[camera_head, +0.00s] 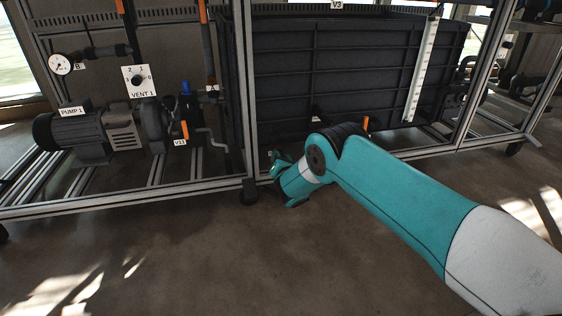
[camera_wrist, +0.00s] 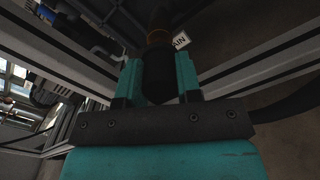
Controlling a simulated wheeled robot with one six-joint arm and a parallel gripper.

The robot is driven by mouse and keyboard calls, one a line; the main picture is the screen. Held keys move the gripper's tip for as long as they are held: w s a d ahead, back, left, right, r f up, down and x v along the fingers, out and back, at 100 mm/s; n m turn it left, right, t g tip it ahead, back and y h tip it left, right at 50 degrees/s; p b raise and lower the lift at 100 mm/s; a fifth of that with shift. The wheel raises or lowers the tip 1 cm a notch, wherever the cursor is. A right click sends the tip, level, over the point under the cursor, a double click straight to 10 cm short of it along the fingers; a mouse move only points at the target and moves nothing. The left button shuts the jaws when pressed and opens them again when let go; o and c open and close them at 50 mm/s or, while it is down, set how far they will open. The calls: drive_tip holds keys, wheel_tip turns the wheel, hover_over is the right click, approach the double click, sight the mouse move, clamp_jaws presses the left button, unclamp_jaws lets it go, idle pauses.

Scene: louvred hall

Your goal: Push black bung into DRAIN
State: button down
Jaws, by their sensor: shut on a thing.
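My gripper (camera_wrist: 158,78) has its two teal fingers on either side of the black bung (camera_wrist: 158,85) in the wrist view and is shut on it. Just beyond the bung, in line with it, is a dark pipe end with a brownish-orange ring (camera_wrist: 158,37). A white label (camera_wrist: 181,41) ending in "AIN" is beside it. Whether the bung touches the pipe end I cannot tell. In the head view my gripper (camera_head: 279,163) is low at the frame's front rail, below the black tank; the bung and the drain opening cannot be made out there.
The black ribbed tank (camera_head: 350,65) stands in a metal frame, with a front rail (camera_head: 410,152) near my arm. An orange-handled valve (camera_head: 365,124) is under the tank. Left are PUMP 1 (camera_head: 75,135), a gauge (camera_head: 60,64) and valve V11 (camera_head: 184,130). The floor in front is clear.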

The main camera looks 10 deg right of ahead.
drive_tip(key=shift+w+b, duration=1.05)
drive_tip(key=shift+w, duration=0.15)
drive_tip(key=c, duration=0.7)
unclamp_jaws()
drive_tip(key=shift+s+r+p, duration=0.15)
drive_tip(key=shift+s+p, duration=0.3)
drive_tip(key=shift+p, duration=0.2)
drive_tip(key=shift+s+p, duration=2.25)
drive_tip(key=shift+s, duration=0.8)
